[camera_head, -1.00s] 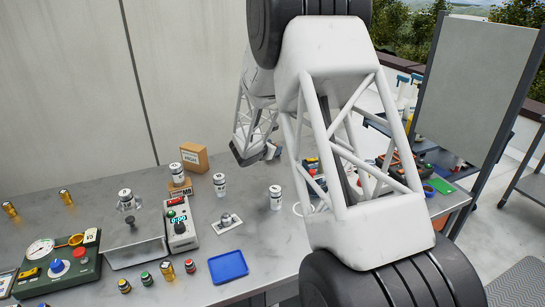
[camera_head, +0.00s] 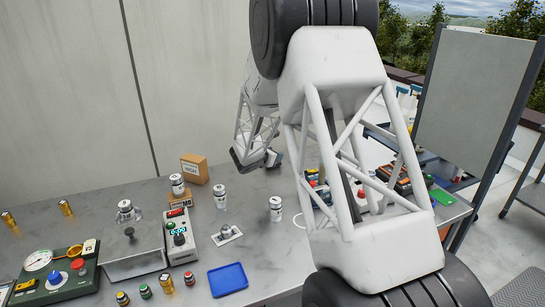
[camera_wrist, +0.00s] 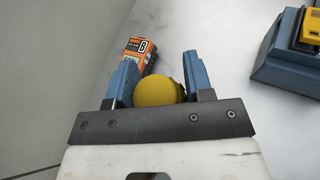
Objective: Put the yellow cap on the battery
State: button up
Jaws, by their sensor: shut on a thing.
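In the wrist view, my gripper (camera_wrist: 160,85) has two blue fingers, with a rounded yellow piece, apparently the yellow cap (camera_wrist: 157,92), between them. The gripper is shut on it. Just beyond the left finger is an orange and dark printed box-shaped item (camera_wrist: 140,52), which may be the battery. Its lower part is hidden by that finger, and I cannot tell whether it touches the finger. The cap looks apart from it. In the head view, the cap is not clearly visible and my arm covers much of the right side.
In the wrist view, a blue block with a yellow device (camera_wrist: 292,45) stands at the right. In the head view, the grey bench holds several white canisters (camera_head: 276,209), a blue tray (camera_head: 228,279), a cardboard box (camera_head: 194,168) and a green gauge panel (camera_head: 60,268).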

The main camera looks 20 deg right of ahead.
jog(key=shift+s+d+f+m+g, duration=0.1)
jog(key=shift+s+d, duration=0.2)
jog(key=shift+s, duration=0.25)
jog(key=shift+s+d+m+g, duration=0.1)
jog(key=shift+s+d, duration=0.15)
jog(key=shift+s, duration=0.25)
jog(key=shift+s+d+f+m+g, duration=0.1)
jog(key=shift+s+d, duration=0.2)
jog(key=shift+s, duration=0.25)
jog(key=w+d, duration=0.1)
jog(key=w, duration=0.3)
jog(key=w+d, duration=0.1)
jog(key=w, duration=0.4)
jog(key=w+d+f, duration=0.1)
jog(key=w+d, duration=0.1)
jog(key=w, duration=0.3)
jog(key=shift+w+f, duration=0.1)
jog(key=shift+w, duration=0.2)
jog(key=shift+w+d+f, duration=0.1)
jog(key=shift+w+f, duration=0.1)
jog(key=shift+w, duration=0.25)
jog(key=shift+f, duration=1.65)
jog(key=shift+f, duration=0.1)
